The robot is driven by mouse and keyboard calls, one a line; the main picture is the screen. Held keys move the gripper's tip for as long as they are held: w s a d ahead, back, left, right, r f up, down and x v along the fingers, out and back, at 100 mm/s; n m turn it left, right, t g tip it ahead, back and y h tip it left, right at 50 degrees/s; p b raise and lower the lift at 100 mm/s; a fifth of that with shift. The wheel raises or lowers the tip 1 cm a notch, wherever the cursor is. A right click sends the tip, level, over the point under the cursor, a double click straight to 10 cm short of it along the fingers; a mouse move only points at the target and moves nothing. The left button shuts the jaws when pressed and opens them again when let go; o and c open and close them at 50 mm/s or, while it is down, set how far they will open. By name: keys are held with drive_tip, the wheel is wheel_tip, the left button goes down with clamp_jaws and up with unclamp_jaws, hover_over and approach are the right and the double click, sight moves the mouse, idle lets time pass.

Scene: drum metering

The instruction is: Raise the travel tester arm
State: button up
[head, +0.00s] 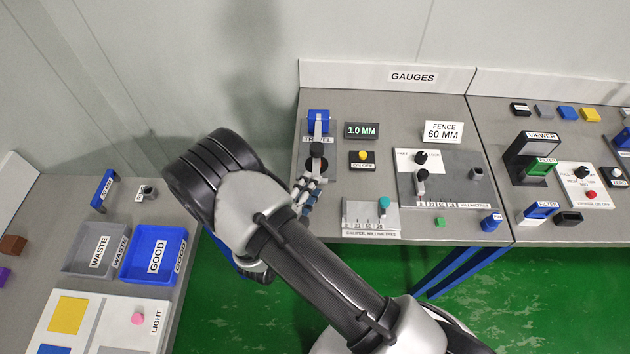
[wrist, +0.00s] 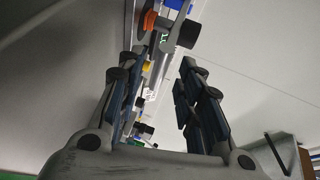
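The travel tester (head: 319,122) stands at the left end of the gauges bench, with a blue block, a grey arm and a black knob (head: 317,150) at the arm's near end. Its label is partly covered. In the wrist view the black knob (wrist: 187,33) shows at the top, beyond my fingertips, beside an orange round part. How far the arm is tilted is hard to tell. My gripper (head: 309,188) is just in front of the tester, at the bench's front left. In the wrist view my gripper (wrist: 158,68) is open, with nothing between its fingers.
A display (head: 361,131) reading 1.0 MM and a yellow on/off button (head: 362,155) are right of the tester. A caliper block (head: 371,222) with a teal knob is at the bench's front edge. A back panel (head: 385,76) rises behind. Waste (head: 78,265) and good (head: 150,231) trays are left.

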drive_tip(key=shift+x, duration=1.8)
drive_tip(key=shift+c, duration=0.5)
drive_tip(key=c, duration=0.5)
drive_tip(key=shift+s+f, duration=0.1)
clamp_jaws()
